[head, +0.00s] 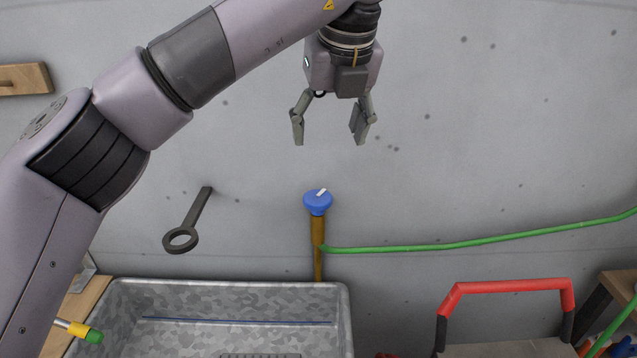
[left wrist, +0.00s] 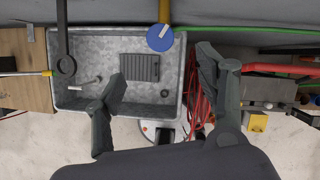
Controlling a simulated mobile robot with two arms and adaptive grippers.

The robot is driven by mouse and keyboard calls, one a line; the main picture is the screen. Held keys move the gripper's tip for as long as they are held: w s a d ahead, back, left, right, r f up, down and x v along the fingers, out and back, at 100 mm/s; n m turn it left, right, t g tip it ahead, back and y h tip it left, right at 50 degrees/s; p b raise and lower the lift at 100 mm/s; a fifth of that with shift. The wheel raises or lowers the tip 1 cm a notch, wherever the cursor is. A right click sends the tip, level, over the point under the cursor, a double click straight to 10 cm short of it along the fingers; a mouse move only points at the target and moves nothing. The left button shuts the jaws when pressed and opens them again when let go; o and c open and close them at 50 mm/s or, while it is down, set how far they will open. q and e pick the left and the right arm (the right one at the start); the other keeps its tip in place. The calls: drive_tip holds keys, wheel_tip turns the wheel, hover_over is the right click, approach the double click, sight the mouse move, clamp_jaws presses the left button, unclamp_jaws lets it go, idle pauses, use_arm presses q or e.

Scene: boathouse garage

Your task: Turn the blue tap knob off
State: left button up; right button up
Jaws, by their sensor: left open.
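The blue tap knob (head: 318,203) sits on top of an upright brass pipe (head: 318,240) against the grey wall, with a white pointer mark on its top face. In the left wrist view the knob (left wrist: 160,38) shows from above, its white mark pointing up and to the right. My left gripper (head: 330,140) is open and empty, pointing down, above the knob and apart from it. In the left wrist view its two fingers stand wide apart, with the knob beyond them near the top. My right gripper is not in view.
A galvanised metal trough (head: 343,300) stands below and left of the pipe. A dark ring-ended bar (head: 190,225) juts from the wall at left. A green hose (head: 450,245) runs right from the pipe. A red-handled item (head: 510,286) stands at lower right.

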use_arm(q)
drive_tip(key=p, duration=0.2)
approach(318, 197)
drive_tip(key=p+x, duration=0.2)
drive_tip(key=x, duration=0.5)
drive_tip(key=shift+w+f, duration=0.2)
drive_tip(key=shift+f, duration=0.1)
drive_tip(key=shift+w+a+f+p, duration=0.1)
drive_tip(key=shift+f+p, duration=0.15)
drive_tip(key=shift+p, duration=0.05)
drive_tip(key=shift+w+f, duration=0.15)
drive_tip(key=shift+f, duration=0.15)
drive_tip(key=shift+c, duration=0.6)
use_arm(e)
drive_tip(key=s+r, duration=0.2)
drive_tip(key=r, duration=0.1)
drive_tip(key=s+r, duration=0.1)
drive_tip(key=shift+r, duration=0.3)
use_arm(q)
drive_tip(key=c, duration=1)
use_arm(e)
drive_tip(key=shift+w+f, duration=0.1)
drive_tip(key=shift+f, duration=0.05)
